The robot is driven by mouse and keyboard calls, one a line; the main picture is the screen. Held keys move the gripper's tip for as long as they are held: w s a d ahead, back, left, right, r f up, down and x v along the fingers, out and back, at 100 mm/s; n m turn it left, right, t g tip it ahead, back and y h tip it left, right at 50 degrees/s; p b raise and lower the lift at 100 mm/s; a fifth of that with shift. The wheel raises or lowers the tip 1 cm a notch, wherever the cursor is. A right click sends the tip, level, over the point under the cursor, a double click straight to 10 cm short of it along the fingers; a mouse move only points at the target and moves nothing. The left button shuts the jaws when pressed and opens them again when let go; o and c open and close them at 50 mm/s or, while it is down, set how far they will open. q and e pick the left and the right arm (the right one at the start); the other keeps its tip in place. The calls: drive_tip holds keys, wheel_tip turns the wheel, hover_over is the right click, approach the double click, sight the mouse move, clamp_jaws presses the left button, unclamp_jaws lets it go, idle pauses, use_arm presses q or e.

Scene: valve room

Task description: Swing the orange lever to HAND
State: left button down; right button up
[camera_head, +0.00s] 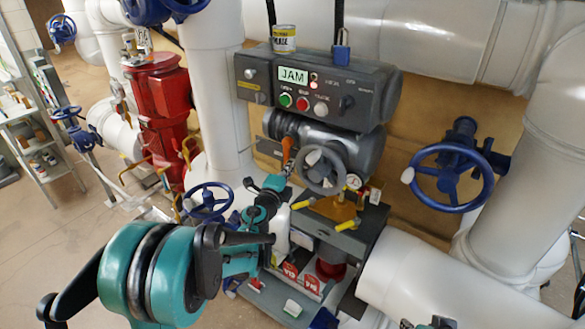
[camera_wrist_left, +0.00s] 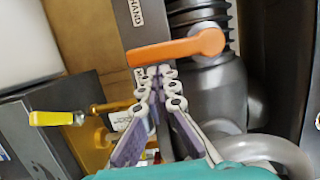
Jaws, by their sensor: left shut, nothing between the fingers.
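The orange lever (camera_head: 287,147) is on the left side of the grey actuator (camera_head: 345,147), below the control box. In the left wrist view the orange lever (camera_wrist_left: 180,47) lies across the picture, its round hub at the right and its free end at the left. A plate with the word HAND (camera_wrist_left: 134,14) shows above the lever's free end. My left gripper (camera_head: 283,179) is just below the lever in the head view. In the wrist view its fingertips (camera_wrist_left: 157,71) are together and empty, close under the lever; whether they touch it is unclear.
The control box (camera_head: 315,92) has a JAM display, buttons and a can on top. A grey handwheel (camera_head: 325,170) sits right of the lever. Yellow-handled valves (camera_head: 347,226) are below. Blue handwheels (camera_head: 450,178) and white pipes stand on both sides.

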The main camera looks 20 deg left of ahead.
use_arm(q)
drive_tip(key=shift+a+f+m+b, duration=0.1)
drive_tip(key=shift+a+m+b, duration=0.1)
drive_tip(key=shift+m+b, duration=0.15)
